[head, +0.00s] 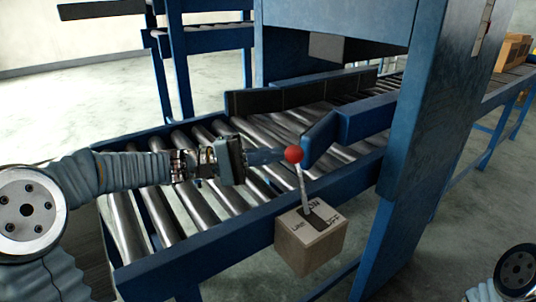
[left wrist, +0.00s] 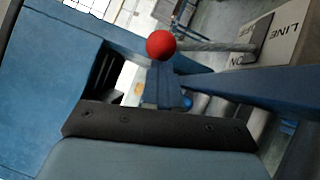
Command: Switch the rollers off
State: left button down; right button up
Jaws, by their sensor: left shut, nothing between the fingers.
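A lever with a red ball knob (head: 293,154) stands on a tan switch box (head: 310,243) mounted on the near rail of the roller conveyor. The box top is marked "OFF" on its right side, with further lettering partly hidden. The lever's shaft leans slightly left. My left gripper (head: 282,156) is shut and empty, its fingertips right beside the knob's left side; I cannot tell if they touch it. The left wrist view shows the red knob (left wrist: 160,44) just beyond the fingertips (left wrist: 165,70), with the box (left wrist: 282,38) behind. My right gripper is out of view.
Metal rollers (head: 185,205) lie under my left arm. A blue angled guide (head: 320,137) stands just behind the knob, and a blue post (head: 420,130) rises to the right. A cardboard box (head: 512,50) sits on the conveyor at far right. The floor in front is open.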

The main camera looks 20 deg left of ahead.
pick_arm(q)
jog(key=s+d+r+m+y+b, duration=0.3)
jog(key=s+d+m+y+b, duration=0.2)
jog(key=s+d+m, duration=0.2)
jog(key=s+d, duration=0.2)
jog(key=d, duration=0.2)
jog(key=shift+d+r+m+g+y+b, duration=0.2)
jog(key=shift+m+g+y+b, duration=0.1)
jog(key=shift+y+b, duration=0.1)
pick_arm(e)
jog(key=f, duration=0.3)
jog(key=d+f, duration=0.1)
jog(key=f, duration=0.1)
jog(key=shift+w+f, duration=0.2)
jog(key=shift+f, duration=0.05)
pick_arm(q)
jog(key=shift+s+f, duration=0.1)
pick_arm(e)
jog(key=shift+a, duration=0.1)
